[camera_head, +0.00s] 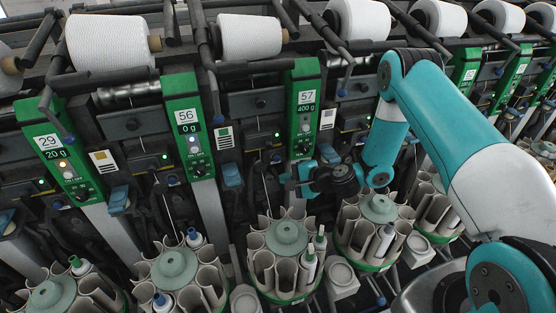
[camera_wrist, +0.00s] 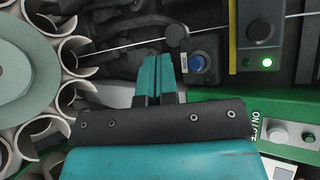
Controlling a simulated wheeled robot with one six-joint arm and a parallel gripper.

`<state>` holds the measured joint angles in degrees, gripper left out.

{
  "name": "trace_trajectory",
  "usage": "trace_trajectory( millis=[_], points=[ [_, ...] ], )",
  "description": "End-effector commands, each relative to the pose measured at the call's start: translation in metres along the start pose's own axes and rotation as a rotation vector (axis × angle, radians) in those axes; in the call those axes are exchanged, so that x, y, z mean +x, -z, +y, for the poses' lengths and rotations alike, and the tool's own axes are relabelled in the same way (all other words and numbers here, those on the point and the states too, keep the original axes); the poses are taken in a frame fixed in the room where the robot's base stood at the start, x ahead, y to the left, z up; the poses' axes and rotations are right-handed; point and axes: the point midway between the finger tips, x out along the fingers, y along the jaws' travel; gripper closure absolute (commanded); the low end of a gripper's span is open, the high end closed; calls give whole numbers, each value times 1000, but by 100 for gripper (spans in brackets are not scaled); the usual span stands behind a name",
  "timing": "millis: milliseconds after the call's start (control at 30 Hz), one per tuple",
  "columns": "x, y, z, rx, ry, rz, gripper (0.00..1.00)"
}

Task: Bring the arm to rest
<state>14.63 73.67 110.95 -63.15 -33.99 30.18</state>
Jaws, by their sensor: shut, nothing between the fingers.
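My teal and white arm (camera_head: 440,120) rises from the lower right, bends at the top and comes down to the wrist. My gripper (camera_head: 288,179) points left in front of the winder, below the green panel marked 57 (camera_head: 304,100). In the wrist view my gripper (camera_wrist: 151,65) shows its two teal fingers close together, shut and empty. A thread (camera_wrist: 120,45) runs across the picture beyond the fingertips, near a blue button (camera_wrist: 197,64).
Round magazines of tubes stand along the front, one (camera_head: 287,240) below my gripper. White yarn cones (camera_head: 108,42) line the top. Other green panels (camera_head: 187,125) stand left of my gripper.

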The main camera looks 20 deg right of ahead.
Motion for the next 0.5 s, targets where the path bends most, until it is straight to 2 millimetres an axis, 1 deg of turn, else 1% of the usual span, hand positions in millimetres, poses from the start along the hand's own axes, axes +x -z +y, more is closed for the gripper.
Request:
trace_trajectory(
  millis=[367,467,500],
  points=[
    [0,0,0,-1,0,-1,100],
    [1,-6,-7,-33,-8,-20,100],
    [1,-12,-13,-64,-17,-40,100]
  ],
)
